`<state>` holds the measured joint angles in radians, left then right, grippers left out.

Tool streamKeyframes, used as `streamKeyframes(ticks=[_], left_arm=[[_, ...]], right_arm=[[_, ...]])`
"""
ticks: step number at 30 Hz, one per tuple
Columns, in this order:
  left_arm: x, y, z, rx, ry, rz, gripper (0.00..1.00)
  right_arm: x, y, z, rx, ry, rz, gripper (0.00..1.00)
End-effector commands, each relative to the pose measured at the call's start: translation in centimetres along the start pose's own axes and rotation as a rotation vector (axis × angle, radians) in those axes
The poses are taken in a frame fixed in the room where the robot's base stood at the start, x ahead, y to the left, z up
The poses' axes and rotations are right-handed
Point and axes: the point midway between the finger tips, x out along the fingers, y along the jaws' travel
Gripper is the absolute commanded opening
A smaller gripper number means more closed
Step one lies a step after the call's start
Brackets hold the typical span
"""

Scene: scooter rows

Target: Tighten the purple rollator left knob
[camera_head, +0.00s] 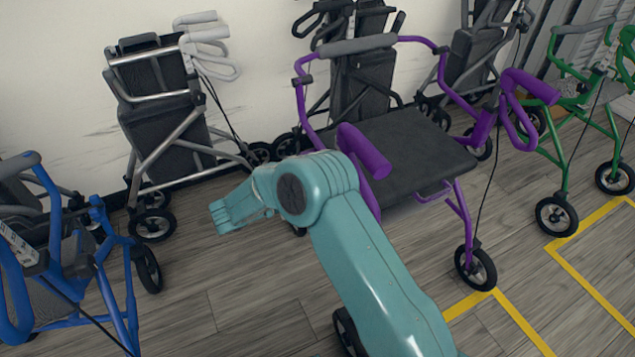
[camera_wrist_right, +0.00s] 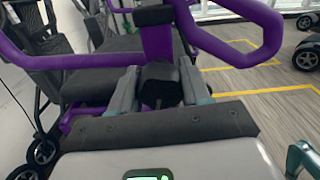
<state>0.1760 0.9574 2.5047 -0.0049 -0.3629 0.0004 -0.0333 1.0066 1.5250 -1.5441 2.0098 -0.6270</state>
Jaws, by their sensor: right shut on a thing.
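The purple rollator (camera_head: 455,215) stands in the middle of the head view, with a dark seat and purple frame; its purple tubes (camera_wrist_right: 235,45) fill the upper right wrist view. A black knob (camera_wrist_right: 160,84) sits below an upright purple tube in the right wrist view. My right gripper (camera_wrist_right: 158,90) has its two grey fingers on either side of this knob and is shut on it. In the head view my teal right arm comes in from the lower right and covers the rollator's near left part, so the knob and fingertips are hidden there. My left gripper is not in view.
A blue rollator (camera_head: 105,250) stands at the left, a grey one (camera_head: 165,130) behind it by the wall, and a green one (camera_head: 580,140) at the right. Yellow lines (camera_head: 515,318) mark the floor. Open wood floor (camera_head: 230,300) lies left of my arm.

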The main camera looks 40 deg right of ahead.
Motion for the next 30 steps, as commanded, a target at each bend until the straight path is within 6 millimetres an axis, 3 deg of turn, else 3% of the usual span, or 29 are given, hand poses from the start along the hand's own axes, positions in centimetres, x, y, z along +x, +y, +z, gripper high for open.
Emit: streamKeyframes(ticks=[8,30], left_arm=[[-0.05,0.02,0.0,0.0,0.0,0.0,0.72],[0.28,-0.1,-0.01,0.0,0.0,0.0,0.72]], right_arm=[[0.03,-0.06,-0.45,0.156,0.004,-0.001,0.16],[0.05,0.1,-0.52,0.854,0.006,-0.003,0.16]])
